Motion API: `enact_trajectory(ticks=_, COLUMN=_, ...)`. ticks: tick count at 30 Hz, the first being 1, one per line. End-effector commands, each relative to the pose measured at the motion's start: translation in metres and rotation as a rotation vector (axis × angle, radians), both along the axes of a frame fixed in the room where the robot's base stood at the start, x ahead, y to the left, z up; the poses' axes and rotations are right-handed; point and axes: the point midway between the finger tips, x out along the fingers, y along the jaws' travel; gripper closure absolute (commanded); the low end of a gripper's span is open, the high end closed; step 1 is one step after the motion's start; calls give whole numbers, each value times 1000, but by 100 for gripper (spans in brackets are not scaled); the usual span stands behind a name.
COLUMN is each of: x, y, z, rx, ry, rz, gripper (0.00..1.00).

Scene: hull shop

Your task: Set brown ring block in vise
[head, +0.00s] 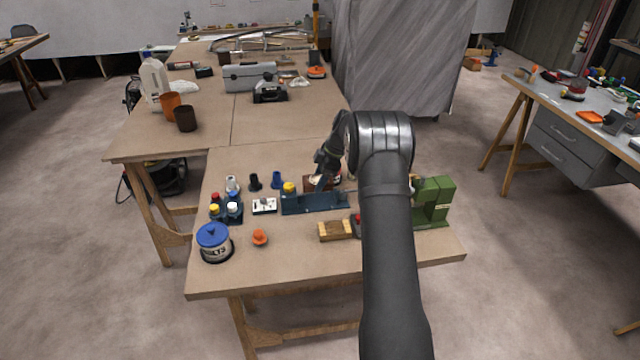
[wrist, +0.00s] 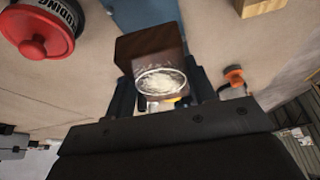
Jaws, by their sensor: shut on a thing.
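The brown ring block (wrist: 150,50) is between the fingers of my gripper (wrist: 162,98) in the wrist view. Its end facing the camera has a pale, worn-looking round ring. In the head view the block (head: 309,184) shows as a small brown patch by my gripper (head: 320,183), behind a long, low blue metal body (head: 312,204). A bluish surface (wrist: 145,14) shows beyond the block in the wrist view. A green metal body (head: 437,197) stands to the right, partly hidden by my arm. I cannot tell for certain which of these is the vise.
A blue-lidded tin (head: 213,243), an orange knob-like piece (head: 260,238), a white block (head: 264,205) and a wooden block (head: 335,231) stand on the bench (head: 300,270). Several small bottles crowd the left. The front strip of bench is clear. A red-lidded tin (wrist: 38,35) shows in the wrist view.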

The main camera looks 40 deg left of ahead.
Motion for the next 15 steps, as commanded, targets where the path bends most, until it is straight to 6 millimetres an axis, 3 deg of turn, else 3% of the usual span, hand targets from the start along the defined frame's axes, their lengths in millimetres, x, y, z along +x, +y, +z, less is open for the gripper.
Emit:
enact_trajectory(ticks=8, x=4, y=3, z=-2, rx=0, ry=-1, rz=91, gripper=74)
enact_trajectory(ticks=15, x=4, y=3, z=-17, rx=-2, ry=1, rz=90, gripper=74)
